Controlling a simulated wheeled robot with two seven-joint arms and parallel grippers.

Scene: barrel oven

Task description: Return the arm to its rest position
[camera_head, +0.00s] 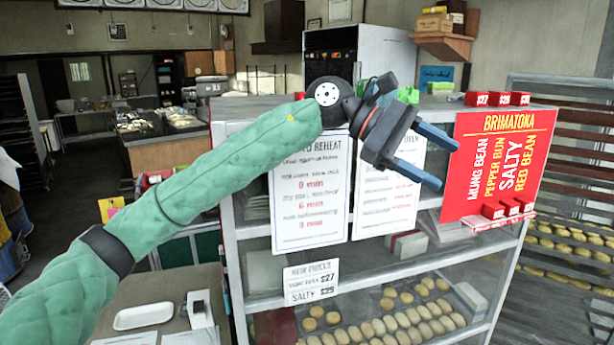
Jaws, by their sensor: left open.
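My left arm, in a green quilted sleeve, reaches in from the lower left across the middle of the head view. My left gripper (428,158) is open, with its two blue fingers spread apart and nothing between them. It is in front of the upper part of a display shelf (231,165), close to the paper signs and the red sign. Whether it touches them cannot be told. My right gripper is not in view.
The shelf holds pale round buns (408,322) and carries white paper signs (309,200) and a red sign (497,163). A rack with bun trays (570,243) stands at right. A counter with a white tray (143,316) is at lower left. Open floor shows at left.

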